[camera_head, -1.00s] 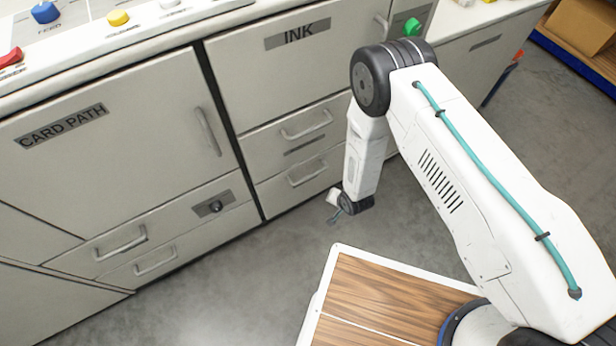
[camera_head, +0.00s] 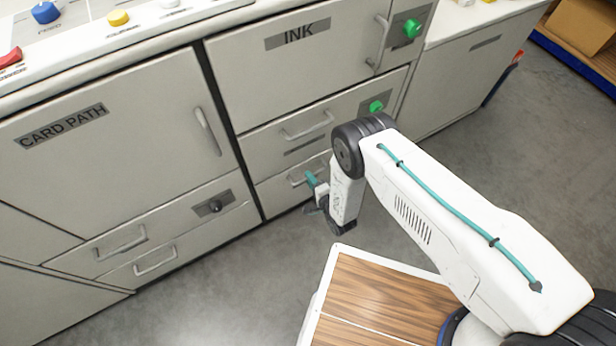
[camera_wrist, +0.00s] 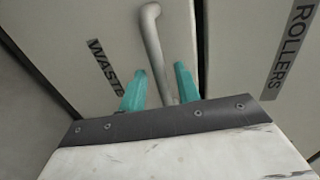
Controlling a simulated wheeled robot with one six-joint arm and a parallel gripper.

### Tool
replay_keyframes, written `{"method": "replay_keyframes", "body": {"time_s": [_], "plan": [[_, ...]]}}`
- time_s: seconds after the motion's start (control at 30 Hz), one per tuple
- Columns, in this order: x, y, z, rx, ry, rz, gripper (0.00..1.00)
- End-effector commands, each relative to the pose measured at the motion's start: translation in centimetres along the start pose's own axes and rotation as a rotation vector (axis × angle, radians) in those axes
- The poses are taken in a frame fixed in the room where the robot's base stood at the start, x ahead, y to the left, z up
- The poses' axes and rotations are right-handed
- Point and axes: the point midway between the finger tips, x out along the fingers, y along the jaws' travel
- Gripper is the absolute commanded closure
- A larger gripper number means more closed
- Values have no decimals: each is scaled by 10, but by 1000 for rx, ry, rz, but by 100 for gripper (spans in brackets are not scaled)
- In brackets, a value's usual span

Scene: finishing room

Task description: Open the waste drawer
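The waste drawer (camera_wrist: 100,25) is a pale grey front with a dark WASTE label (camera_wrist: 104,68) in the wrist view. Its bar handle (camera_wrist: 153,40) runs down between the two teal fingers of my gripper (camera_wrist: 160,82). The fingers stand apart, with a gap to the handle on the left finger's side; contact with the right finger is unclear. In the head view, my gripper (camera_head: 313,182) is at the handle (camera_head: 296,181) of the lower drawer under the INK door. The fingers partly cover that handle. The drawer front looks flush with the cabinet.
The drawer above, labelled ROLLERS (camera_wrist: 290,48), is shut. The INK door (camera_head: 300,60) and CARD PATH door (camera_head: 110,130) are shut. Left of the waste drawer are two more drawers with handles (camera_head: 120,243). Grey floor (camera_head: 230,275) in front is clear.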

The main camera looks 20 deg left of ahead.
Motion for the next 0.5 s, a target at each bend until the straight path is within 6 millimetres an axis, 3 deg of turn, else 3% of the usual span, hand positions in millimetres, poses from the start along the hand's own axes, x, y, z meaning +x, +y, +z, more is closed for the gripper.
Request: {"method": "replay_keyframes", "body": {"time_s": [0.2, 0.47, 0.5], "plan": [[20, 0, 0, 0, 1, -1, 68], [22, 0, 0, -1, 1, 1, 68], [22, 0, 0, -1, 1, 1, 73]]}}
